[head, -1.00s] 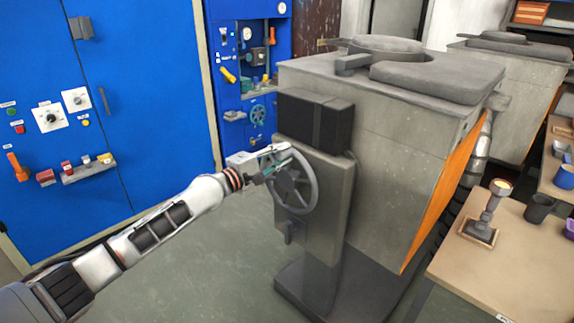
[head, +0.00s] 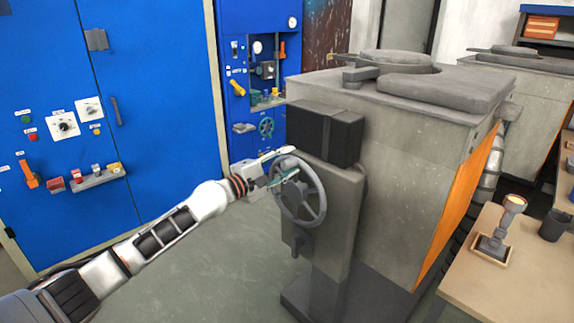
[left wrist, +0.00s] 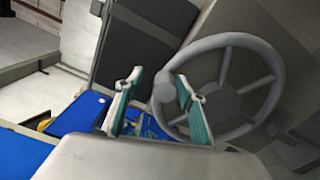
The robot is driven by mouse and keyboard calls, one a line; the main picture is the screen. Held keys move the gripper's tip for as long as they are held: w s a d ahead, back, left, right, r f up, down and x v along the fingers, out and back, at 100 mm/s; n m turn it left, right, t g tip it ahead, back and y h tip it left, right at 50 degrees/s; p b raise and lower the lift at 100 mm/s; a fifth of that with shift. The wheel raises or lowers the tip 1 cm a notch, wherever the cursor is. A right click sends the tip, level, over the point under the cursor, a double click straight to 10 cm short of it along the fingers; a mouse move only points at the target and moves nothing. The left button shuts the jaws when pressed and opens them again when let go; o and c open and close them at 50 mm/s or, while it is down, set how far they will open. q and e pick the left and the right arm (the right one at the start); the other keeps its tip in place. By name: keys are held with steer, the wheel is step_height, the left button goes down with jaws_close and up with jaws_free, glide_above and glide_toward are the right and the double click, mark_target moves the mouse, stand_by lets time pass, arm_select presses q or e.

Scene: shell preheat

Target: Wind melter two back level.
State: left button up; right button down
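A big grey melter (head: 385,150) with an orange side stands at the middle right; no number on it can be read. Its top carries a round lid (head: 398,58) and a flat slab. On its left support is a grey spoked handwheel (head: 324,203), large in the left wrist view (left wrist: 272,62). My left gripper (head: 284,168) is at the wheel's upper left rim. Firm contact cannot be made out. My right gripper is out of view.
A blue cabinet (head: 150,70) with switches stands at left, and a blue control panel (head: 262,60) behind. A second melter (head: 535,90) is at back right. A bench (head: 470,265) at lower right holds a lamp-like stand (head: 500,230) and a dark cup (head: 553,226). Floor before the cabinet is clear.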

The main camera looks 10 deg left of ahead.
arm_select(q)
steer(key=shift+d+f, duration=0.15)
steer(key=shift+d, duration=0.05)
steer(key=shift+s+a+f, duration=0.15)
steer(key=shift+s+a, duration=0.25)
steer(key=shift+s, duration=0.1)
steer(key=v, duration=1)
steer(key=shift+s+a+r, duration=0.25)
steer(key=shift+s, duration=0.05)
